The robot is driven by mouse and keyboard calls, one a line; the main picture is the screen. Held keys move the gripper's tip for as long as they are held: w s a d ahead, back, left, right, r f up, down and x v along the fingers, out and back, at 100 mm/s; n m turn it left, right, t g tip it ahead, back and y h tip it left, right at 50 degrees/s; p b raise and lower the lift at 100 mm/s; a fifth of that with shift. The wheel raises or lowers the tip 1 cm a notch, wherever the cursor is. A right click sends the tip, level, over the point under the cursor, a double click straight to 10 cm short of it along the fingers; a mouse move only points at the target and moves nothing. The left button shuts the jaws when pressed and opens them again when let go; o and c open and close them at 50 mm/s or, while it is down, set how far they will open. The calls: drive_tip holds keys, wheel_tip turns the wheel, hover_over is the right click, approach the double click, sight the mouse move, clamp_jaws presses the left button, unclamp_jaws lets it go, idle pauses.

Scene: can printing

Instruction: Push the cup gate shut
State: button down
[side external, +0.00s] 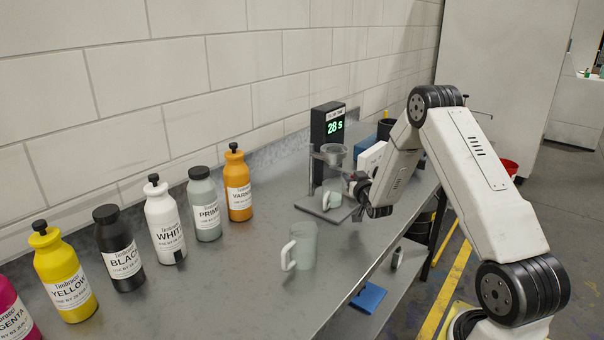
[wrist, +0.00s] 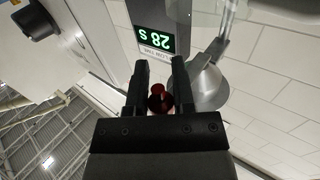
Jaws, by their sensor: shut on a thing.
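The metal flow cup (side external: 334,153) sits on a stand beside a timer (side external: 328,128) reading 28 s. The cup gate's handle shows as a dark red knob (wrist: 157,98) between my fingers in the wrist view; the gate's position cannot be told. My gripper (side external: 358,188) is just below and right of the cup, shut on the knob; its fingers also show in the wrist view (wrist: 158,80). The cup (wrist: 209,84) is right of the fingers there. A pale mug (side external: 331,200) stands under the cup, close to my gripper.
Another pale mug (side external: 303,246) stands near the bench's (side external: 225,285) front edge. Several ink bottles, including an orange one (side external: 238,190), line the left wall side. A blue item (side external: 368,297) lies on the lower shelf. Bench between bottles and stand is clear.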

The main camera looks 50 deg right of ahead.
drive_tip(key=shift+w+r, duration=0.1)
drive_tip(key=shift+w, duration=0.15)
drive_tip(key=shift+c, duration=2.3)
unclamp_jaws()
drive_tip(key=shift+s+a, duration=0.1)
drive_tip(key=v, duration=0.7)
drive_tip(key=shift+s+a, duration=0.2)
drive_tip(key=shift+s, duration=0.05)
drive_tip(key=shift+w, duration=0.1)
